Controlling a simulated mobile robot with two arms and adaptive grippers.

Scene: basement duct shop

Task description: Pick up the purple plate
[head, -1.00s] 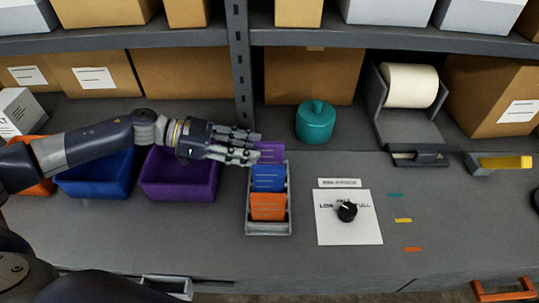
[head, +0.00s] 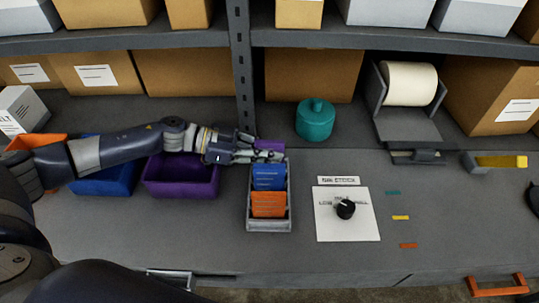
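The purple plate (head: 270,145) stands at the back of a small grey rack (head: 270,226). My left gripper (head: 262,151) comes in from the left, and its fingers reach to the plate and cover part of it, mainly the lower part. Whether the fingers touch or close on it cannot be told. In the rack, in front of the purple plate, are a blue plate (head: 268,177) and an orange plate (head: 268,205). My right gripper is not in view.
Purple (head: 180,188) and blue (head: 105,187) bins lie left of the rack, partly under my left arm. A teal jar (head: 315,120) stands behind the rack to the right. A white card with a black knob (head: 345,208) lies right of the rack. Shelf boxes line the back.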

